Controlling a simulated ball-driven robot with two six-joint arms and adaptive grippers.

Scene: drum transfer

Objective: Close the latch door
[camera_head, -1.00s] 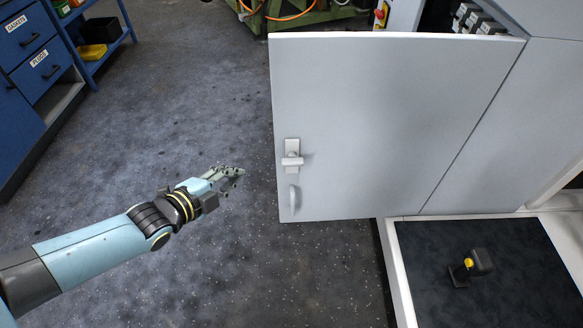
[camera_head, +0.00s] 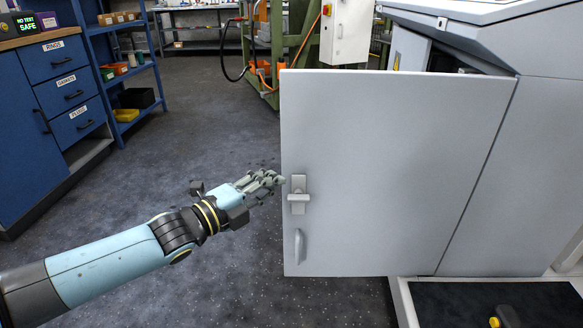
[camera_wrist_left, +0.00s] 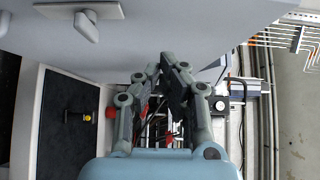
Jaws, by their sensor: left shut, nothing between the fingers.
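The latch door (camera_head: 390,180) is a large flat grey panel standing open from the machine cabinet. It carries a latch (camera_head: 299,197) near its left edge and a curved pull handle (camera_head: 299,247) below that. My left gripper (camera_head: 278,181) is at the door's left edge, beside the latch, shut and empty; I cannot tell whether it touches the door. In the left wrist view the gripper fingers (camera_wrist_left: 174,64) are close together, with the door panel (camera_wrist_left: 190,25) above them and a latch or handle piece (camera_wrist_left: 87,26) to the upper left. My right gripper is not in view.
The grey cabinet (camera_head: 530,190) stands to the right. A dark mat (camera_head: 455,305) with a black and yellow object (camera_head: 504,318) lies at the lower right. Blue drawers (camera_head: 65,95) and a shelf (camera_head: 120,85) stand at the left. The floor left of the door is clear.

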